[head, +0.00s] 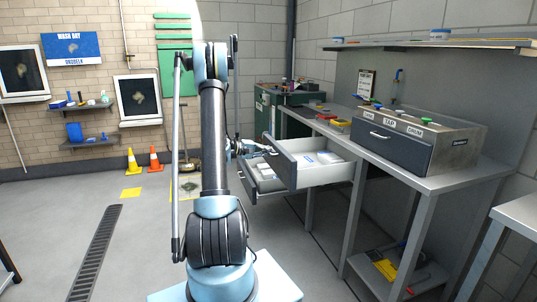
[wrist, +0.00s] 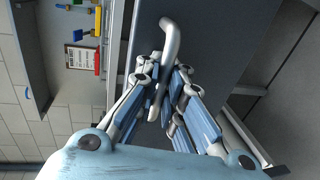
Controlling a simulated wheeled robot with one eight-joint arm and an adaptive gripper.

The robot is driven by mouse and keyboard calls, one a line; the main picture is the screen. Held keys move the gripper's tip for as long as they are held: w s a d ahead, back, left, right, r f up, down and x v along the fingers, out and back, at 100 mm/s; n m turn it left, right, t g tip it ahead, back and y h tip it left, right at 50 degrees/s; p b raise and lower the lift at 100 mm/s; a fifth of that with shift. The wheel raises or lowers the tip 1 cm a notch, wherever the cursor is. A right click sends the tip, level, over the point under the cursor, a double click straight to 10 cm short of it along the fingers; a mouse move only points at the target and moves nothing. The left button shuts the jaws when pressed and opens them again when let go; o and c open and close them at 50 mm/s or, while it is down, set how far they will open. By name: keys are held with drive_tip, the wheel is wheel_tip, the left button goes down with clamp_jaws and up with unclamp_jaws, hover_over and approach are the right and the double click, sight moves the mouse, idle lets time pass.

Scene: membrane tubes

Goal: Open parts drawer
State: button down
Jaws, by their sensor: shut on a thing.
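The parts drawer (head: 335,175) stands pulled out from under the workbench in the head view, with its inside showing and some pale and blue items in it. Its grey front (head: 283,165) faces my arm. In the wrist view, the dark grey drawer front (wrist: 215,35) carries a pale bar handle (wrist: 171,38). My gripper (wrist: 165,92) is shut around this handle, with a finger on each side of it. In the head view my gripper (head: 262,148) is small beside the drawer front and partly hidden by my arm.
A closed drawer box (head: 390,146) with labels stands on the workbench (head: 440,180). Cones (head: 155,160) stand by the far wall. The floor left of my arm is mostly clear.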

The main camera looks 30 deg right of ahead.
drive_tip(key=shift+s, duration=0.2)
drive_tip(key=c, duration=2)
unclamp_jaws()
drive_tip(key=shift+o, duration=0.2)
drive_tip(key=shift+a, duration=0.1)
drive_tip(key=v, duration=1.2)
